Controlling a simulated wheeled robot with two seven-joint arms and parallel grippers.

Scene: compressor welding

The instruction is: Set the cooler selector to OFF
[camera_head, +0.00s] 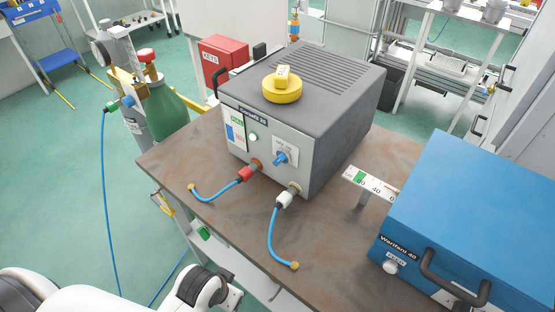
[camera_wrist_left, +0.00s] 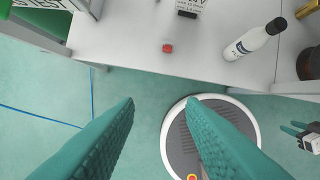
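The cooler is a dark grey box (camera_head: 300,85) with a light front panel, on the brown-topped table. Its selector, a blue knob (camera_head: 281,157) on a white plate, sits at the right of that panel; its marks are too small to read. My left arm comes in at the bottom left of the head view, below and apart from the cooler. My left gripper (camera_wrist_left: 160,103) shows in its wrist view with two teal fingers wide apart and nothing between them. What looks like my right gripper (camera_wrist_left: 298,130) is at that view's right edge, small and partly cut off.
Blue hoses with red (camera_head: 246,173) and white (camera_head: 286,199) connectors hang below the knob. A yellow round piece (camera_head: 282,87) lies on the cooler. A green cylinder (camera_head: 166,110) stands left.

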